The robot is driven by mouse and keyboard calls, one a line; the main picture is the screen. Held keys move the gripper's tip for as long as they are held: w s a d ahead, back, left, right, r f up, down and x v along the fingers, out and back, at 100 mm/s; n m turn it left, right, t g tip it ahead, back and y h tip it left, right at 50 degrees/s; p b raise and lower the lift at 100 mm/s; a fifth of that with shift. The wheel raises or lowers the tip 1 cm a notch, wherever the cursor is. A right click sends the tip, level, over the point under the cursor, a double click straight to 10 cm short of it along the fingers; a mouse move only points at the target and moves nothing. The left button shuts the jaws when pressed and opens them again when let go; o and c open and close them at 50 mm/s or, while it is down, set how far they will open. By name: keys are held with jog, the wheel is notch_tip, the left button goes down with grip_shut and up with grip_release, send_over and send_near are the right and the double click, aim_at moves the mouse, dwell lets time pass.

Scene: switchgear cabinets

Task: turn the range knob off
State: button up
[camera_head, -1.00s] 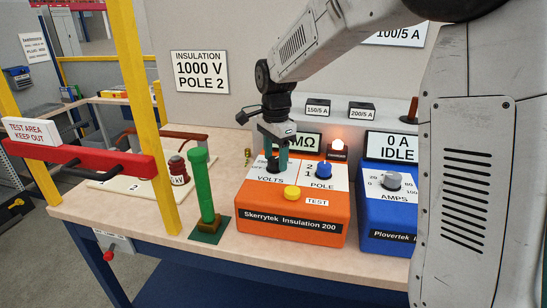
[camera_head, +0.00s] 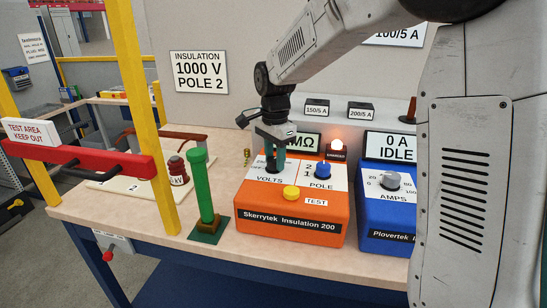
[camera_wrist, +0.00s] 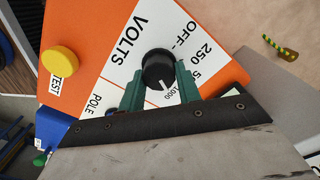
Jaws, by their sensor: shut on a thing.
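The range knob is the black VOLTS knob (camera_wrist: 158,68) on the orange Skerrytek Insulation 200 tester (camera_head: 290,229). In the wrist view its white pointer line is towards the 1000 mark, and OFF, 250 and a partly covered 500 mark lie around the dial. My gripper (camera_wrist: 160,78) has its two green fingers on either side of the knob, shut on it. In the head view my gripper (camera_head: 273,158) reaches down to the knob from above, and the fingers partly hide the dial.
A blue POLE knob (camera_head: 323,169) and yellow TEST button (camera_head: 291,193) are close by on the same tester. A green post (camera_head: 201,190) stands left of it, and a blue Plovertek unit (camera_head: 388,215) right. A lamp (camera_head: 337,144) glows behind.

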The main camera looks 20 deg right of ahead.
aim_at(272, 158)
jog(key=n, duration=0.6)
jog(key=shift+w+a+r, duration=0.1)
jog(key=shift+w+r, duration=0.05)
jog(key=shift+w, duration=0.1)
jog(key=n, duration=0.5)
jog(key=shift+w+a+n, duration=0.1)
jog(key=shift+n, duration=0.2)
jog(key=n, duration=0.6)
jog(key=shift+a, duration=0.1)
jog(key=shift+n, duration=2.7)
jog(key=o, duration=1)
jog(key=shift+c, duration=0.2)
notch_tip(272, 158, up, 8)
jog(key=shift+f, duration=0.15)
